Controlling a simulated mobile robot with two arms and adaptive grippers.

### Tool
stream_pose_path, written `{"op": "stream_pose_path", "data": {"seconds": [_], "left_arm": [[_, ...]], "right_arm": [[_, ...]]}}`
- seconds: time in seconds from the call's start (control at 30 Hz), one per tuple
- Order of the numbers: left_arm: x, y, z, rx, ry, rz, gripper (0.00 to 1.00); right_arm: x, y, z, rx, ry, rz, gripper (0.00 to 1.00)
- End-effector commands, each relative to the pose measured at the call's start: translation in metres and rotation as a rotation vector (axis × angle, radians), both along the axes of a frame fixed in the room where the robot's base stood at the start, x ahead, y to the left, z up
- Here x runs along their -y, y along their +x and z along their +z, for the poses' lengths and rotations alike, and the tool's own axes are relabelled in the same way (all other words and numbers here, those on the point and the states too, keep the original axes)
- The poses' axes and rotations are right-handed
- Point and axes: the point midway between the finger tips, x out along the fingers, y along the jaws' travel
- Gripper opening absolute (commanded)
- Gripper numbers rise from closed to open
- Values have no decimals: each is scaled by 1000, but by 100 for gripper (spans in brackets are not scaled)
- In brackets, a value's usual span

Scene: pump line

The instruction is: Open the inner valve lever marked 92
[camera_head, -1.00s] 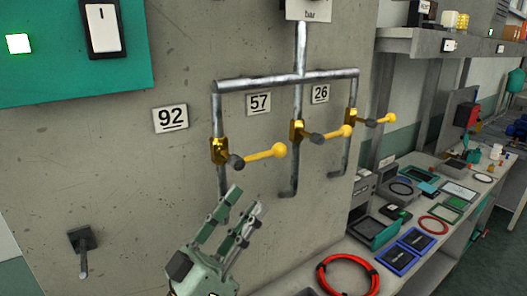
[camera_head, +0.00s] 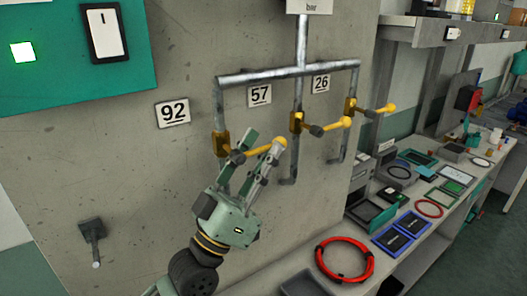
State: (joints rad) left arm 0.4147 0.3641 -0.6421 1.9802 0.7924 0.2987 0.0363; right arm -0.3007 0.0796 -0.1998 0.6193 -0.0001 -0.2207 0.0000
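The sign 92 (camera_head: 173,112) is on the wall left of the leftmost valve (camera_head: 221,143), which has a brass body and a yellow lever (camera_head: 262,149) with a ball end. The lever points outward to the right. My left gripper (camera_head: 262,152) is at this lever, its two fingers apart with the lever between or just behind them; I cannot tell whether they touch it. The valves by sign 57 (camera_head: 259,95) and sign 26 (camera_head: 320,84) have similar levers, also pointing right. My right gripper is not in view.
A grey pipe manifold (camera_head: 287,74) joins the valves. A teal panel (camera_head: 52,55) with a white switch (camera_head: 104,32) is at the upper left. A small wall lever (camera_head: 92,232) is at the lower left. A bench at right holds a red coil (camera_head: 344,260) and several trays.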

Motion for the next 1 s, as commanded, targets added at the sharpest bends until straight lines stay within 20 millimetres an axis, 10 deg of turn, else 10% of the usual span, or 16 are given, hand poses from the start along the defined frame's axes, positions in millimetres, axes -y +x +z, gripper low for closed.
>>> {"op": "stream_pose_path", "data": {"seconds": [0.4, 1.0], "left_arm": [[0, 0, -1, -1, 0, 0, 0], [0, 5, 0, -8, 11, -1, 0]], "right_arm": [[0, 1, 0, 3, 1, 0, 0], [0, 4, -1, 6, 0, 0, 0]]}}
